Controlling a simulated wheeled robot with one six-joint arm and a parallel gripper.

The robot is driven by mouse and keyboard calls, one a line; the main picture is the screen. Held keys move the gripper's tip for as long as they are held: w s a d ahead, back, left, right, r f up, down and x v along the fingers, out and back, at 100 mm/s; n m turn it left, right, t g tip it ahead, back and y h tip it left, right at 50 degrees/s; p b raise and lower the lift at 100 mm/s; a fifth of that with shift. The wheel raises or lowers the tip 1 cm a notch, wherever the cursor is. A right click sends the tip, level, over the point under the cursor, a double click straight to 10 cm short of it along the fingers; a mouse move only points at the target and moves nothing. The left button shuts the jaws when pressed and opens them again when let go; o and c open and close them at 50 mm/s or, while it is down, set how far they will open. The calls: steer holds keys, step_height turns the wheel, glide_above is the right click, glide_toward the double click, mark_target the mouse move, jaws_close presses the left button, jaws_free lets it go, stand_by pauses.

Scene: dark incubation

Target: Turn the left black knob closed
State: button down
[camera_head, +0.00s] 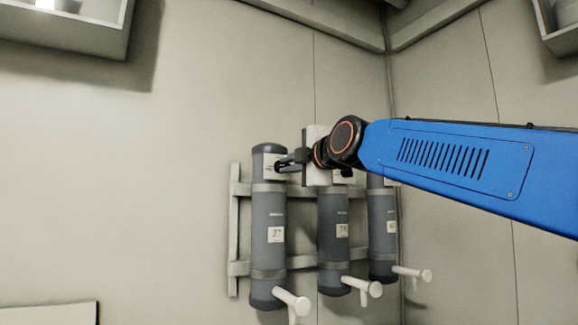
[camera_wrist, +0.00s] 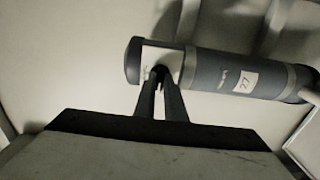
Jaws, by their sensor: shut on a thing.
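The left grey cylinder (camera_head: 268,215), labelled 27, is strapped upright to a wall rack. It also shows in the wrist view (camera_wrist: 220,72), lying across the picture. A white plate (camera_wrist: 148,56) sits near its top end. The left black knob (camera_wrist: 159,70) is at that plate, small and mostly hidden by my fingertips. My gripper (camera_head: 283,163) reaches in from the right at the cylinder's top. In the wrist view my gripper (camera_wrist: 161,78) has its two fingers close together, shut on the knob. The knob's turned angle cannot be made out.
Two more grey cylinders, the middle one (camera_head: 333,235) and the right one (camera_head: 382,230), hang beside it, their tops partly behind my arm. White pegs (camera_head: 292,301) stick out below. A shelf (camera_head: 75,30) is at upper left. The wall left of the rack is clear.

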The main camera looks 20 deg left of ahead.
steer(key=shift+m, duration=0.3)
steer(key=shift+f+m, duration=0.1)
steer(key=shift+m, duration=8.4)
steer(key=c, duration=1.8)
jaws_free()
